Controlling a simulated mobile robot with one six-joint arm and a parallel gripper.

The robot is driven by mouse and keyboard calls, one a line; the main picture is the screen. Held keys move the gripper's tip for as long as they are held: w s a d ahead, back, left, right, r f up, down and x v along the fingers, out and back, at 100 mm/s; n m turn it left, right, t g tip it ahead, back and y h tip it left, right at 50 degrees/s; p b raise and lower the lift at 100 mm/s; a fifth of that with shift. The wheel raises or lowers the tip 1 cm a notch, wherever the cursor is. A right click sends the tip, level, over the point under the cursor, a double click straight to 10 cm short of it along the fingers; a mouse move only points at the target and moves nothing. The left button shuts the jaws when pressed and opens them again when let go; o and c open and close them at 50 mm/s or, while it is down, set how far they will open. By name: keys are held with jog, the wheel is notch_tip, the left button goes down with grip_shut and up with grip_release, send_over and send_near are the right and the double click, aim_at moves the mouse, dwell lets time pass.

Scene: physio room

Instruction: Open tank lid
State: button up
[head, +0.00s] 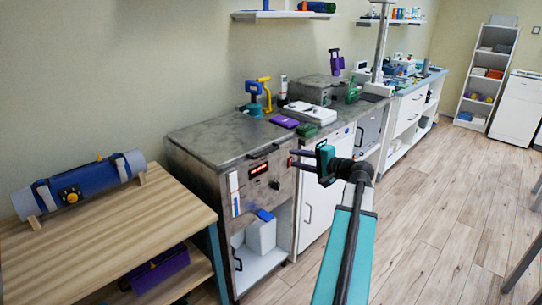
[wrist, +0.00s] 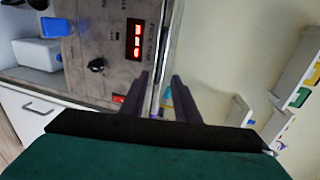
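The tank (head: 245,190) is a grey metal cabinet with a red lit display on its front. Its flat grey lid (head: 222,138) lies level on top and looks closed. My gripper (head: 291,159) is at the tank's upper front, near the right corner, with its dark fingers pointing towards the tank. In the wrist view my gripper (wrist: 158,80) is open, with a clear gap between its fingers. The bright edge of the lid (wrist: 166,60) runs through that gap in the picture. I cannot tell whether either finger touches it.
A wooden table (head: 120,232) with a blue cylinder (head: 80,187) stands left of the tank. A white container (head: 261,236) sits below the tank front. The wooden floor at right is mostly clear.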

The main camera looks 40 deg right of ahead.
jog(key=shift+w, duration=0.1)
jog(key=x, duration=1.3)
jog(key=shift+w+p, duration=0.3)
jog(key=shift+w, duration=0.05)
jog(key=shift+a+f, duration=0.1)
jog(key=shift+c, duration=0.2)
grip_shut()
